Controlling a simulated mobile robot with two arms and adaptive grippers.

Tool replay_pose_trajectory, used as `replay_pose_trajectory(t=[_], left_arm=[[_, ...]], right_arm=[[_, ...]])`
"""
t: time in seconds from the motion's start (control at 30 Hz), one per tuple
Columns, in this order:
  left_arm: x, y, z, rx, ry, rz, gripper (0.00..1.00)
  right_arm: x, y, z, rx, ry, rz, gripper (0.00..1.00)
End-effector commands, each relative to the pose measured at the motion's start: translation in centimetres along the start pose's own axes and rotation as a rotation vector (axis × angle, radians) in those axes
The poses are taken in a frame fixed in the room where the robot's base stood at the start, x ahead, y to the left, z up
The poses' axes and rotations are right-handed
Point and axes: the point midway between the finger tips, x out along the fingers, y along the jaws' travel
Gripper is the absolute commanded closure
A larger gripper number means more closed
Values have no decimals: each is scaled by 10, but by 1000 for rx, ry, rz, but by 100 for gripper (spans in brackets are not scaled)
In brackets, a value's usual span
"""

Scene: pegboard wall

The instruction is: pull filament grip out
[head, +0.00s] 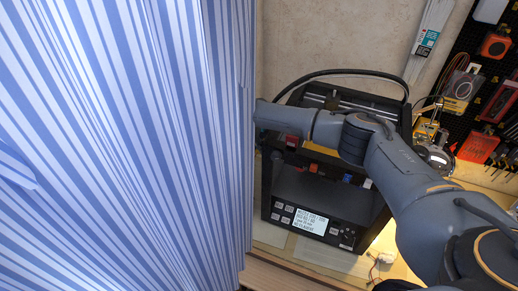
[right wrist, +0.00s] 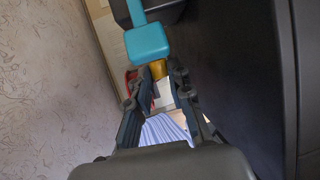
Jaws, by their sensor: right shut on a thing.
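The filament grip, as I take it, is a teal block with a narrow teal stem (right wrist: 149,42), seen in the right wrist view at the fingertips. My right gripper (right wrist: 156,78) is shut on it, with its fingers still some way apart. A small orange-yellow piece (right wrist: 158,70) shows between the fingertips just below the block. In the head view my right arm reaches left across the top of the black 3D printer (head: 263,195), and its fingers are hidden behind the striped cloth. The grip cannot be made out there. My left gripper is not in view.
A large blue-and-white striped cloth (head: 120,140) fills the left of the head view. The printer has a lit display (head: 311,221). A black pegboard with tools (head: 480,146) is at the right. A plain textured wall (head: 330,35) stands behind.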

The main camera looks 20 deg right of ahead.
Motion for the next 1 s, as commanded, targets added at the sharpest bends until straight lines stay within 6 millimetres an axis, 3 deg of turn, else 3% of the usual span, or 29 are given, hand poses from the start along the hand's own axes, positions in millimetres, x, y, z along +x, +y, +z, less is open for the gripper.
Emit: replay_pose_trajectory(t=[0.07, 0.1, 0.2, 0.37, 0.5, 0.57, 1.0], left_arm=[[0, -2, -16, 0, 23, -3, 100], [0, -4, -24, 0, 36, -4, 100], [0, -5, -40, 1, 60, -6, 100], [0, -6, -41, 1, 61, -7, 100], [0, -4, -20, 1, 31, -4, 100], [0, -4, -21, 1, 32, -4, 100], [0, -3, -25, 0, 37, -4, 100]], right_arm=[[1, 0, -5, -5, 10, -1, 100], [1, 0, -5, -5, 10, -1, 72], [1, 0, -4, -4, 8, -1, 57], [1, 0, -3, -3, 6, 0, 57], [-1, 0, -1, -2, 4, 1, 57], [-4, 0, 0, -1, 4, 2, 57], [-74, -12, 29, -2, 4, 2, 57]])
